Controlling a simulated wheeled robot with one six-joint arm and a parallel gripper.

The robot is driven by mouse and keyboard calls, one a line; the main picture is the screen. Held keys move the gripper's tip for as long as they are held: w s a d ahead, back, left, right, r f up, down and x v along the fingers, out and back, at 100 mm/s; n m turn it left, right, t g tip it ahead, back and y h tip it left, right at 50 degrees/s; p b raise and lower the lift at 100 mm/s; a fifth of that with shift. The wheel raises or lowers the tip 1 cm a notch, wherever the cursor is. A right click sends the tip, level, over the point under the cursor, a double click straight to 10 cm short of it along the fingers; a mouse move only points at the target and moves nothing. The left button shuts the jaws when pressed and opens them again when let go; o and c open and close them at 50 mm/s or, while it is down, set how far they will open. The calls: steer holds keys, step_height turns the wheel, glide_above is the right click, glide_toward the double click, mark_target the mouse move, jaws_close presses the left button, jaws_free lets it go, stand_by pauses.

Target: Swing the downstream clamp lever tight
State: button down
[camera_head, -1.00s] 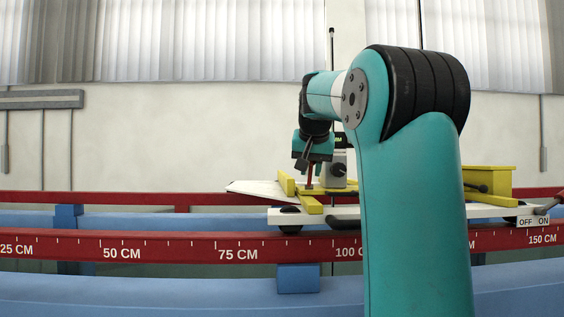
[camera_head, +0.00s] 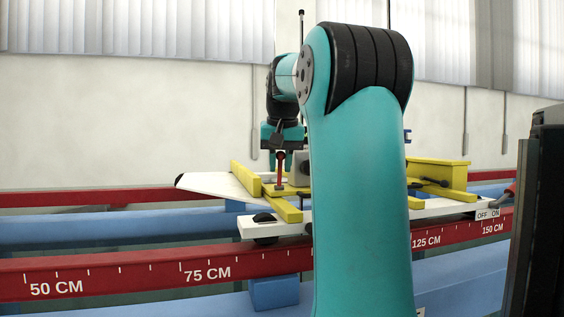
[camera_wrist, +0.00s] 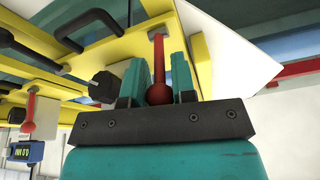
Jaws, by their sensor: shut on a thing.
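A red lever with a ball knob stands on the yellow frame of the carriage; I take it for the clamp lever (camera_head: 281,171). It also shows in the wrist view (camera_wrist: 158,62). My gripper (camera_head: 281,148) is above it, pointing down, with its fingers around the lever's knob end. In the wrist view my gripper (camera_wrist: 157,85) has its two teal fingers on either side of the red knob, shut on it. The lever's foot meets the yellow frame (camera_head: 246,179). My arm hides the middle of the carriage.
The white carriage (camera_head: 276,228) sits on the red scale rail (camera_head: 140,270). An OFF/ON plate (camera_head: 487,214) is at its right end. Another red lever (camera_wrist: 28,115) shows in the wrist view near a small display (camera_wrist: 26,152). A dark upright object (camera_head: 540,210) fills the right edge.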

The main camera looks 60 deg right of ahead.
steer(key=c, duration=0.9)
jaws_free()
steer(key=shift+c, duration=0.2)
steer(key=p+v, duration=0.5)
steer(key=v, duration=1.2)
steer(key=shift+r, duration=0.15)
steer(key=shift+a, duration=0.1)
